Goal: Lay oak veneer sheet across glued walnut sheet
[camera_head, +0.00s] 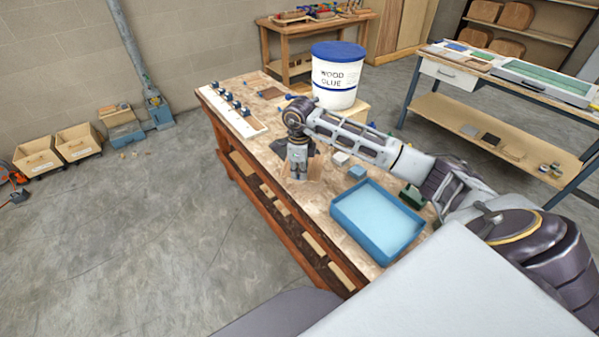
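My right arm reaches in from the right over the wooden workbench (325,215). Its gripper (298,172) points down close to the bench top near the front edge; I cannot tell whether its fingers are open or shut, or whether they hold anything. A small brown sheet (270,93) lies flat at the back of the bench, beyond the gripper. I cannot tell whether it is the walnut sheet. I cannot make out the oak veneer sheet for certain; the gripper and forearm hide part of the bench. My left gripper is not in view.
A pale board with several dark clamps (233,112) lies at the bench's left end. A white wood glue bucket (335,80) with a blue lid stands behind my forearm. A blue tray (378,217) and small blocks (341,158) sit right of the gripper. The left floor is mostly clear.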

